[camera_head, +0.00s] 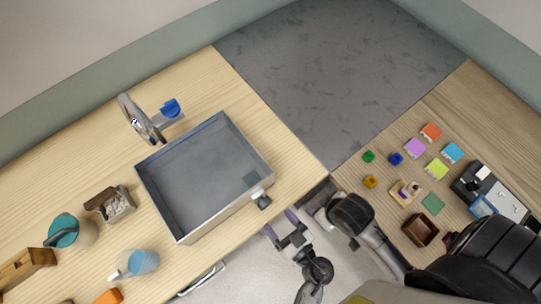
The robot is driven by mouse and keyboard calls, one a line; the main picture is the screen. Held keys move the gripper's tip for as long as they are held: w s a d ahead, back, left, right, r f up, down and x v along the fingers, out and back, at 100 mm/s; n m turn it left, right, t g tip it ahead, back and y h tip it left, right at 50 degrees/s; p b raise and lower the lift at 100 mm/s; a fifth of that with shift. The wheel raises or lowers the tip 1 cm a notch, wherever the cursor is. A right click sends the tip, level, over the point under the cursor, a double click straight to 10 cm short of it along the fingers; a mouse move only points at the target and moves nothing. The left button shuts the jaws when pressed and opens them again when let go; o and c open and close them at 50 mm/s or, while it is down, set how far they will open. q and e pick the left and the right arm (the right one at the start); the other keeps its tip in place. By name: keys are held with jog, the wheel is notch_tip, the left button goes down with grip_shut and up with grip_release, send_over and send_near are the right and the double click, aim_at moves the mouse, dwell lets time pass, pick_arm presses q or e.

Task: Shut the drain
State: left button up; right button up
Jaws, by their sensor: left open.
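A grey metal sink basin (184,238) sits in the pale wooden counter. A darker square patch (250,179) shows on its floor near the right corner; I cannot tell for sure if this is the drain opening. A small pale fitting with a dark knob (263,202) sticks out from the basin's front right wall. Whether it stands open or shut is not clear. My left gripper (281,223) has purple fingertips spread apart. It is open and empty, just below and right of the knob, and looks apart from it. No right gripper can be made out.
A faucet (138,120) with a blue handle (170,108) stands behind the basin.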

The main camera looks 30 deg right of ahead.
aim_at(267, 207)
pick_arm(q)
jog(key=w+p, duration=0.1)
jog(key=w, duration=0.3)
jog(key=shift+w+a, duration=0.15)
jog(key=shift+w, duration=0.65)
jog(key=c, duration=0.9)
